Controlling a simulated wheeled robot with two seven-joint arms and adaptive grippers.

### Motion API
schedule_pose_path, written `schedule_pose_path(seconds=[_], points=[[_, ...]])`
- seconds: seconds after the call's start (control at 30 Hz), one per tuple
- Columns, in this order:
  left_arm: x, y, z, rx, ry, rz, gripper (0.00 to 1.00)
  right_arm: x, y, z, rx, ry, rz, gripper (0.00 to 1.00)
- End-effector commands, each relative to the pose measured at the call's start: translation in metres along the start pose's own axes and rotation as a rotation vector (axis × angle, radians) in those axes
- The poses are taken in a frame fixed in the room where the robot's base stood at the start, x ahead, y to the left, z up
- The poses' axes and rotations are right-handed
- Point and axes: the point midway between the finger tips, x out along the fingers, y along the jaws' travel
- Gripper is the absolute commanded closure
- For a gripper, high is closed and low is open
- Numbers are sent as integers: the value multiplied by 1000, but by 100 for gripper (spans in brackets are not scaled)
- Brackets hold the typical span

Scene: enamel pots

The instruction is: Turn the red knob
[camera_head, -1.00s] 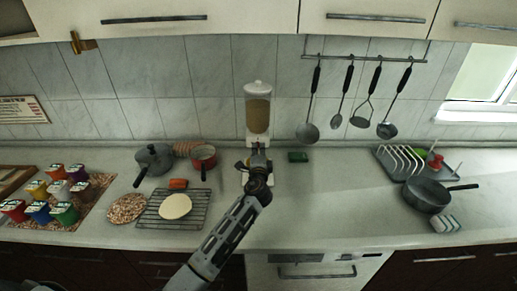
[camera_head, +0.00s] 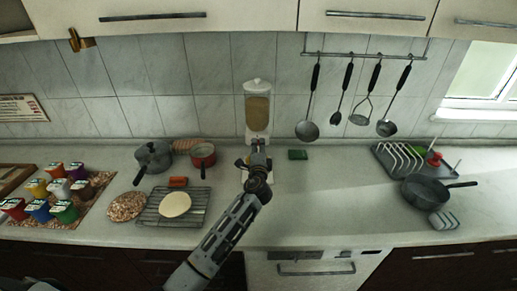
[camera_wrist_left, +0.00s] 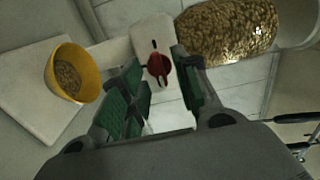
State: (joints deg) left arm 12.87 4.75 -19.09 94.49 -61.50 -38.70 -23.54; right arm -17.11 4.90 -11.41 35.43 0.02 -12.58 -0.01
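The red knob (camera_wrist_left: 160,64) is on the white front of the cereal dispenser (camera_head: 256,112), which stands against the tiled wall. In the left wrist view the knob shows between the two green-padded fingers of my left gripper (camera_wrist_left: 163,82). The fingers are apart, with a visible gap between the left finger and the knob; I cannot tell whether the right finger touches it. In the head view my left gripper (camera_head: 258,147) is right in front of the dispenser and hides the knob. My right gripper is not in view.
A yellow bowl with cereal (camera_wrist_left: 72,72) stands beside the gripper. A red pot (camera_head: 203,156), a grey pot (camera_head: 154,157) and a wire rack (camera_head: 152,218) are to the left. The counter right of the arm is mostly clear.

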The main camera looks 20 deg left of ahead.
Motion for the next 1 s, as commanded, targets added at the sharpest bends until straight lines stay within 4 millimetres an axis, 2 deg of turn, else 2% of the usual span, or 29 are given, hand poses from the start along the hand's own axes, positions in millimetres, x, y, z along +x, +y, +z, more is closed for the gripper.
schedule_pose_path(seconds=[0.37, 1.0], points=[[-18, 1, 0, 0, 0, 1, 69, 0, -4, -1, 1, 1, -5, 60], [-86, 1, 0, 0, 1, 1, 69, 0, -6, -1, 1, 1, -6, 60]])
